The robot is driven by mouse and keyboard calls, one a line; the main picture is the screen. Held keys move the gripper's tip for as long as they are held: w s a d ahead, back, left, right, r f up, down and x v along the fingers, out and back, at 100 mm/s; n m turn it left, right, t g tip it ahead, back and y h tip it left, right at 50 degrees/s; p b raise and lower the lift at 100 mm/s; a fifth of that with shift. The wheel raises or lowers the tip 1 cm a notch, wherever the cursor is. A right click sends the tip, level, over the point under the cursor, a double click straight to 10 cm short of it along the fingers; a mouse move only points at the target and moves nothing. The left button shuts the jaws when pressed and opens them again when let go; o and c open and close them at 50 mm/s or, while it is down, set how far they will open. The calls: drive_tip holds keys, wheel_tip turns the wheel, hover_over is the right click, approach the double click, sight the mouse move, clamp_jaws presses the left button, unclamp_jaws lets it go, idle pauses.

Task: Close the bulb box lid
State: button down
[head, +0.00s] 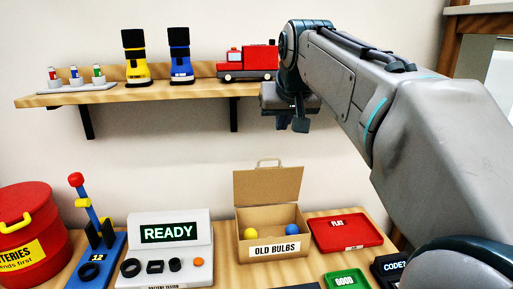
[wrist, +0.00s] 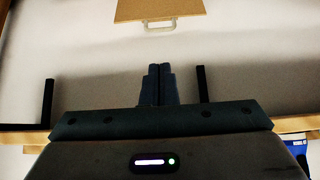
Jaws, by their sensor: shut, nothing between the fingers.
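The bulb box (head: 275,247) is a brown cardboard box labelled "OLD BULBS" on the table. Its lid (head: 268,187) stands open, upright at the back, with a pale handle (head: 268,162) on its top edge. A yellow ball-like bulb and a blue one show inside the box. My gripper (head: 291,124) is high above the box, in front of the shelf, apart from the lid. In the wrist view my gripper (wrist: 159,70) has its fingers together and empty. The lid (wrist: 160,8) and its handle (wrist: 160,27) show at the top edge there.
Right of the box lie a red tray (head: 345,232) and a green tray (head: 347,281). A READY tester (head: 165,240) stands left.

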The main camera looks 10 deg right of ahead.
drive_tip(key=x, duration=0.6)
drive_tip(key=w+r+p+x, duration=0.1)
drive_tip(key=x, duration=0.5)
drive_tip(key=p+x, duration=0.1)
drive_tip(key=x, duration=0.6)
drive_tip(key=shift+w+r, duration=0.1)
drive_tip(key=shift+w, duration=0.3)
drive_tip(key=shift+b, duration=0.3)
